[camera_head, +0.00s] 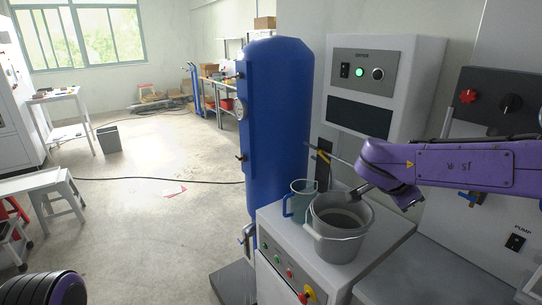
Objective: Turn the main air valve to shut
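A small yellow lever (323,155), which looks like a valve handle, shows just right of the tall blue tank (275,115), in front of a dark vertical panel. A thin grey rod runs from near it toward my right arm; I cannot tell what it belongs to. My purple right arm comes in from the right, and my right gripper (361,191) is a dark shape at its end, above the grey bucket and right of the lever. Its fingers are too small and dark to read. Only a purple and black part of my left arm shows at the bottom left; its gripper is out of view.
A grey bucket (338,232) and a blue-grey jug (300,200) stand on a white cabinet (285,228) with front knobs. A white dryer box (378,80) with a green light hangs above. A stool (45,188) stands left. The middle floor is mostly clear, with a cable across it.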

